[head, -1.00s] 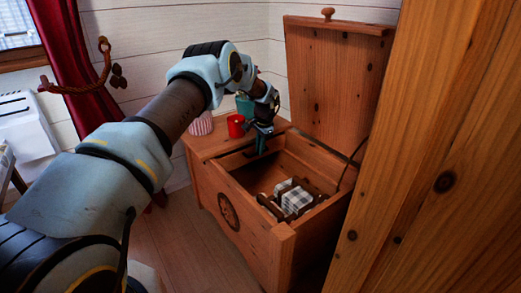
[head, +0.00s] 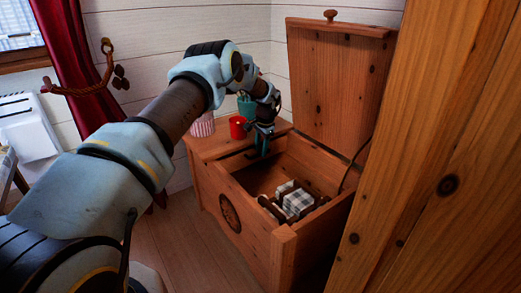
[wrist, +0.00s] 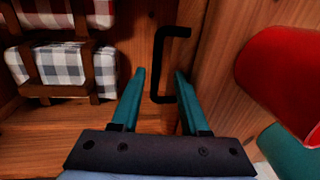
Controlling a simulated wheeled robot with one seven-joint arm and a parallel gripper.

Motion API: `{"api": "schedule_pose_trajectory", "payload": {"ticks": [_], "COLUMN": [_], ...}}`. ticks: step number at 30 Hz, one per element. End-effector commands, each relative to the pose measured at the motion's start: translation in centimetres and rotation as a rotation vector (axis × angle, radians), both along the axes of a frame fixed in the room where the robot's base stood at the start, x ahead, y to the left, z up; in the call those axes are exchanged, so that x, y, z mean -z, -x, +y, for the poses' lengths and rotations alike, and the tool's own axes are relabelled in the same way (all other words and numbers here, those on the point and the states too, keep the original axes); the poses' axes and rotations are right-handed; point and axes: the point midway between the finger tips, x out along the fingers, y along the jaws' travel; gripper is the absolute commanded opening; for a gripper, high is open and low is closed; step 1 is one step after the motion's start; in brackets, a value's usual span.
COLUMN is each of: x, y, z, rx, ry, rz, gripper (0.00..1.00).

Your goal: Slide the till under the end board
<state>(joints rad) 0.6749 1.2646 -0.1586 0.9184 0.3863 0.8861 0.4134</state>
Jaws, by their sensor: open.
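The till appears to be the dark slatted wooden carrier (head: 271,209) on the chest floor, holding checked cloth bundles (head: 300,202); its slats (wrist: 65,90) show at left in the wrist view. The end board (head: 212,147) covers the chest's left end, and its surface is at right in the wrist view (wrist: 228,95). A black bar handle (wrist: 158,65) stands out near the board's edge; its fixing is hard to see. My gripper (wrist: 160,72) is open and empty, with one finger on each side of the handle. In the head view my gripper (head: 263,143) is beside the board's inner edge.
A red mug (head: 238,127), a teal pot (head: 246,105) and a striped cup (head: 202,125) stand on the end board. The mug (wrist: 280,70) is close to my right finger. The chest lid (head: 335,90) stands open behind. A wooden panel (head: 440,180) fills the right foreground.

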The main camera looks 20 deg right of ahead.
Motion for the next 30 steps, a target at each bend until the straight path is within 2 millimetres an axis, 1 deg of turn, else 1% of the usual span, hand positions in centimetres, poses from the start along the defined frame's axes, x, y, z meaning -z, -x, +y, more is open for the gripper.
{"api": "schedule_pose_trajectory", "payload": {"ticks": [9,12,15,21,30], "x": [-6.1,-7.8,-9.0,-10.0,-10.0], "y": [1.0,1.3,1.5,1.7,1.7], "z": [-0.3,-0.3,-0.4,-0.3,-0.3], "rx": [0.001,0.0,0.0,0.0,0.0], "ry": [0.001,0.001,0.002,0.0,0.0], "rz": [-0.003,-0.002,-0.002,-0.001,-0.001], "gripper": [0.45,0.45,0.45,0.45,0.45]}}
